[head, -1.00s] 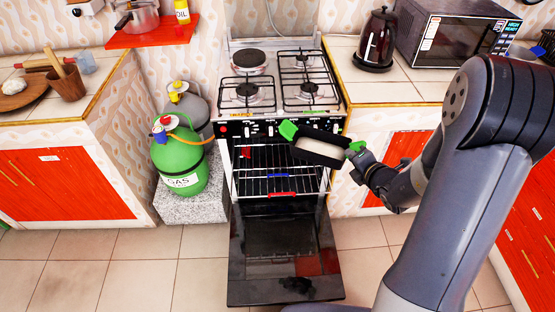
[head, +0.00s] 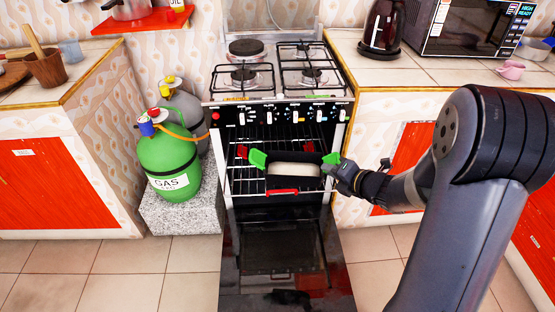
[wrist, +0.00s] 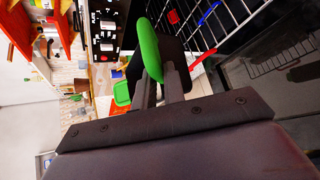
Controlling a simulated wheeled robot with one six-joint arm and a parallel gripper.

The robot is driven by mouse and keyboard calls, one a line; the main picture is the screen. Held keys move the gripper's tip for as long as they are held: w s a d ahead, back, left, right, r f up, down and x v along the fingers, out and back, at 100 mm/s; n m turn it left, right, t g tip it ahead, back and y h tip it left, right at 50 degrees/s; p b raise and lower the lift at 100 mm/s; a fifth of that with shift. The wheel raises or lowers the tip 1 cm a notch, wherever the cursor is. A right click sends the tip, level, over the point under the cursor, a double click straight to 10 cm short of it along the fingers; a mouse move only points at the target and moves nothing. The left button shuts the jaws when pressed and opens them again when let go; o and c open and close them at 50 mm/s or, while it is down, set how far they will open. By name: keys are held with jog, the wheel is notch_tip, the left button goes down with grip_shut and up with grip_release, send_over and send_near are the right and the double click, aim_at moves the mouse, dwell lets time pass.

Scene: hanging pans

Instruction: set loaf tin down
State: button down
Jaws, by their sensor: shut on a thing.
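The loaf tin (head: 292,183) is dark with green end handles and a pale filling. In the head view it is at the front of the open oven (head: 275,240), in front of or over the upper wire rack (head: 245,180); I cannot tell whether it touches. My gripper (head: 335,168) is shut on the tin's right green handle. In the wrist view my gripper (wrist: 160,85) has its fingers at the green handle (wrist: 148,48), with part of the dark tin (wrist: 172,62) behind it. The tin looks roughly level.
The oven door (head: 282,268) hangs open below. Red grips (head: 282,192) sit on the racks. The gas hob (head: 275,75) is above. A green gas bottle (head: 170,165) stands on a stone block to the left. The right counter (head: 440,75) holds a kettle (head: 383,28) and microwave.

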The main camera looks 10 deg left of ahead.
notch_tip(320, 180, down, 8)
jog(key=a+n+g+y+b, duration=0.1)
jog(key=a+n+b, duration=0.1)
jog(key=b, duration=0.6)
jog(key=w+a+b, duration=0.1)
jog(key=w+a, duration=0.1)
jog(key=w, duration=0.8)
jog(key=w+a, duration=0.2)
jog(key=w, duration=0.7)
jog(key=shift+w+a+f+b, duration=0.1)
jog(key=shift+f+b, duration=1.5)
jog(key=shift+f, duration=1.75)
jog(key=shift+w+f, duration=0.15)
jog(key=shift+w, duration=0.1)
jog(key=c, duration=1.5)
grip_release()
